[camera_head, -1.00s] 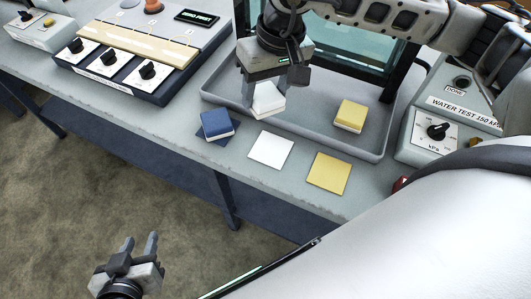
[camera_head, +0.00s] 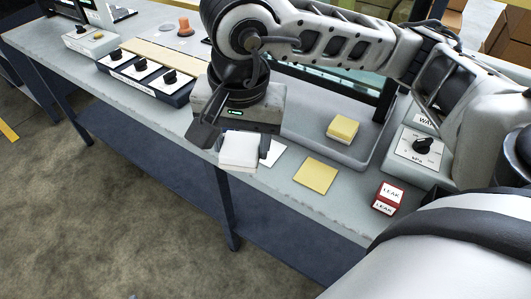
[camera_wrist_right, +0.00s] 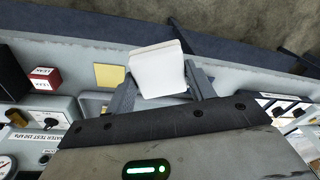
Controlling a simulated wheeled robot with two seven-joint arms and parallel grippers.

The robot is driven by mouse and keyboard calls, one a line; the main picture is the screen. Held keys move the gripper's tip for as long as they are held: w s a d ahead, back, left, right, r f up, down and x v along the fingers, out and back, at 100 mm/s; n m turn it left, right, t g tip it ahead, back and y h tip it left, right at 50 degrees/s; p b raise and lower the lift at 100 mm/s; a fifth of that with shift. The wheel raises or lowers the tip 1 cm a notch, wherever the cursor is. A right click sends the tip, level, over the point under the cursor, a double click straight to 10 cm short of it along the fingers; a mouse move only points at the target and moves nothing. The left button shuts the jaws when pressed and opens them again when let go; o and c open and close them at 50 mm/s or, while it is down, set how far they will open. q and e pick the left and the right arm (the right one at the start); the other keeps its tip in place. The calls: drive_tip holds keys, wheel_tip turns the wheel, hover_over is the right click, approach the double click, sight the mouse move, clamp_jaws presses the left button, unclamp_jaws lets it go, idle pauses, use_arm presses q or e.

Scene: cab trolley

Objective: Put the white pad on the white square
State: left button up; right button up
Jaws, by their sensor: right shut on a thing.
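My right gripper (camera_head: 236,146) is shut on the white pad (camera_head: 240,152) and holds it up near the table's front edge. The pad also shows between the fingers in the right wrist view (camera_wrist_right: 158,70), slightly tilted in the picture. The white square (camera_head: 272,152) lies flat on the table, just right of the pad in the head view and partly covered by the gripper and pad. In the wrist view I cannot make out the white square. My left gripper is not in view.
A yellow square (camera_head: 316,176) lies on the table to the right. A yellow pad (camera_head: 342,127) sits in the grey tray (camera_head: 362,159). A red LEAK block (camera_head: 388,197) stands farther right, near the water test panel (camera_head: 421,148). The blue pad and blue square are hidden.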

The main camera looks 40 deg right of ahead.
drive_tip(key=s+m, duration=0.1)
drive_tip(key=r+m, duration=0.1)
drive_tip(key=m, duration=0.1)
drive_tip(key=shift+s+h+b, duration=0.3)
drive_tip(key=shift+s+b, duration=0.05)
drive_tip(key=shift+s, duration=0.05)
drive_tip(key=shift+s+d+r+m+g, duration=0.15)
drive_tip(key=shift+s+r+m+g, duration=0.15)
drive_tip(key=shift+m, duration=0.6)
drive_tip(key=shift+w+d+f, duration=0.2)
drive_tip(key=shift+d, duration=0.05)
drive_tip(key=w+d+f, duration=0.4)
drive_tip(key=w+d+f+b, duration=0.1)
drive_tip(key=w+d+f, duration=0.3)
drive_tip(key=w, duration=0.1)
drive_tip(key=shift+d+f, duration=0.15)
drive_tip(key=shift+f, duration=0.1)
drive_tip(key=shift+w+d+f, duration=0.15)
drive_tip(key=shift+f, duration=0.1)
wheel_tip(320, 180, down, 3)
drive_tip(key=shift+w+d+f, duration=0.15)
drive_tip(key=shift+f, duration=0.25)
drive_tip(key=o, duration=1.2)
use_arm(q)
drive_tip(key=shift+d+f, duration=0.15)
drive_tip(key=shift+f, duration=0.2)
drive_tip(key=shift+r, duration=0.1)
